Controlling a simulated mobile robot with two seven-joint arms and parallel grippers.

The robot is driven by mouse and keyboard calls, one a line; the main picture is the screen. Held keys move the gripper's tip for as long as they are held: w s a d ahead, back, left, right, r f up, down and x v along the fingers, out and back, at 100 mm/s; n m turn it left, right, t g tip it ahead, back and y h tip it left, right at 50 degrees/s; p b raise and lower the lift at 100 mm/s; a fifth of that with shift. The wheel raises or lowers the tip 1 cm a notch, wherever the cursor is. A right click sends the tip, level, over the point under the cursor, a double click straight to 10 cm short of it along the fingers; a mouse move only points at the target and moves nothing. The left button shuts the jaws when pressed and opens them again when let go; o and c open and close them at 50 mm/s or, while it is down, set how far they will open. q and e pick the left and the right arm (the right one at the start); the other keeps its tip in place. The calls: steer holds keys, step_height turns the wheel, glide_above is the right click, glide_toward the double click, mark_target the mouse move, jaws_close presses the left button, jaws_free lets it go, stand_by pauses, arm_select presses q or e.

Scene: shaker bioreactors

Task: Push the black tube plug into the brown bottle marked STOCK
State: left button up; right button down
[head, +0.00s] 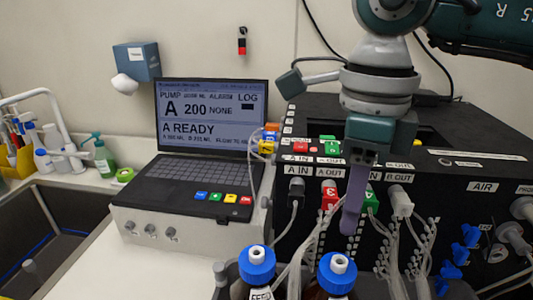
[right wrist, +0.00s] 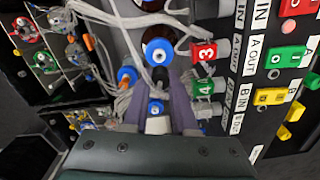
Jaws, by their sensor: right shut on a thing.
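My right gripper (head: 350,222) comes down from the upper right, its purple fingers pointing down in front of the black box. In the right wrist view its fingertips (right wrist: 160,80) are closed on a small dark piece, the black tube plug (right wrist: 160,74). The plug is close to a blue cap (right wrist: 158,50); I cannot tell whether they touch. In the head view two blue-capped bottles show at the bottom edge. The left one (head: 257,265) has a label starting FEE. The right one (head: 337,275) is brown and its label is cut off. STOCK is not readable. My left gripper is out of view.
The black box (head: 455,185) with coloured ports and hanging clear tubes stands right behind the bottles. A laptop (head: 210,125) sits on a grey unit at left. A sink (head: 50,240) is farther left. Loose tubes (head: 395,255) crowd the area around the bottles.

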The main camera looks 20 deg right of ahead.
steer(key=shift+f, duration=0.3)
steer(key=shift+s+f+b, duration=0.1)
steer(key=shift+f+b, duration=1.3)
steer(key=shift+f, duration=0.5)
steer(key=shift+f+b, duration=0.55)
steer(key=shift+b, duration=0.2)
steer(key=shift+f+b, duration=0.45)
steer(key=shift+b, duration=0.05)
stand_by(0.4)
